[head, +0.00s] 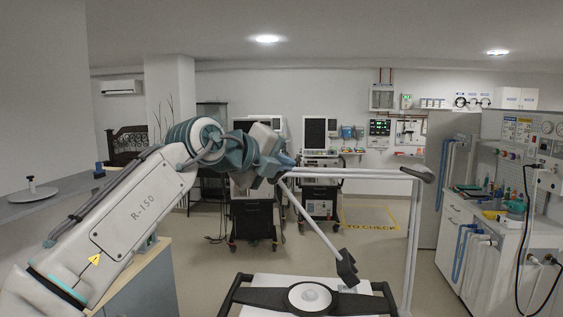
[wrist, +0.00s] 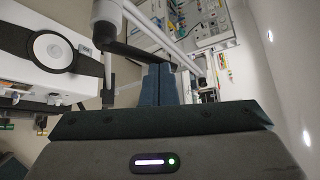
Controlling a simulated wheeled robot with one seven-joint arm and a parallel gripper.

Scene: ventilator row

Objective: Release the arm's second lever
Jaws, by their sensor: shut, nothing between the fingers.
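A jointed support arm of white tubes stands in front of me. In the head view, its upper bar (head: 365,172) runs from my gripper to an upright post (head: 411,240). A slanted lower bar (head: 312,220) ends in a dark end piece (head: 347,268). In the wrist view, a light round joint (wrist: 106,22) carries a dark lever (wrist: 128,50) that reaches close to my fingertips. My gripper (wrist: 158,72) is shut and empty beside the lever; I cannot tell whether they touch. In the head view, my gripper (head: 287,163) partly hides the joint where the bars meet.
A white-topped unit with a black handle and round disc (head: 310,296) stands below. Two equipment carts, one on the left (head: 252,215) and one on the right (head: 320,200), stand behind. A counter with equipment (head: 475,215) is at right, a grey counter (head: 75,190) at left.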

